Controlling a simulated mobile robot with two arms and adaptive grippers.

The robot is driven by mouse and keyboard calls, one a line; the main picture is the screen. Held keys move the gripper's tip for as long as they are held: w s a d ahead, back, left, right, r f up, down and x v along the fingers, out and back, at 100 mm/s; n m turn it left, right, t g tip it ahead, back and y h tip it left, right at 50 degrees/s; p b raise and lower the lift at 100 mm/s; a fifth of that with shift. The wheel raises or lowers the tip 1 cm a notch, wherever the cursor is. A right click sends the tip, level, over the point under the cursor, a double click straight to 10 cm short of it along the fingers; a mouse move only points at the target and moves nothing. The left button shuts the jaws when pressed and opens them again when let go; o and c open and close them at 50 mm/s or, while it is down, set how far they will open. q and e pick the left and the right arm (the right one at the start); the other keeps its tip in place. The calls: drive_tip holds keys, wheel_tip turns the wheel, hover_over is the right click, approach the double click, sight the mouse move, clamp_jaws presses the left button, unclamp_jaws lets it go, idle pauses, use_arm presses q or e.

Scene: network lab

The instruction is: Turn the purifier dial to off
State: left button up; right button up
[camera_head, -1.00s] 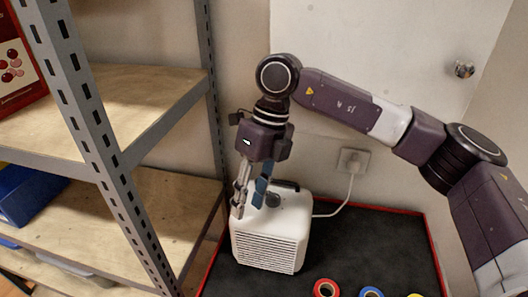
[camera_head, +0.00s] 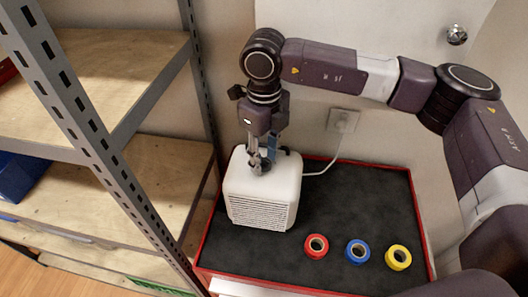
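The purifier (camera_head: 262,205) is a white box with a slatted front grille, standing upright at the back left of the dark work surface. Its dark dial (camera_head: 262,167) is on the top face, mostly hidden by the fingers. My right gripper (camera_head: 261,160) points down over the purifier's top, with its fingertips at the dial, one on each side as far as I can see. Whether the fingers touch or grip the dial I cannot tell. My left gripper is not in view.
A red-rimmed black mat (camera_head: 335,205) bears red (camera_head: 316,246), blue (camera_head: 358,251) and yellow (camera_head: 398,257) tape rolls. A metal shelf unit (camera_head: 75,130) stands close on the left. A white cord runs from the purifier to a wall socket (camera_head: 343,120).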

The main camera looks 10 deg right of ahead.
drive_tip(key=c, duration=0.9)
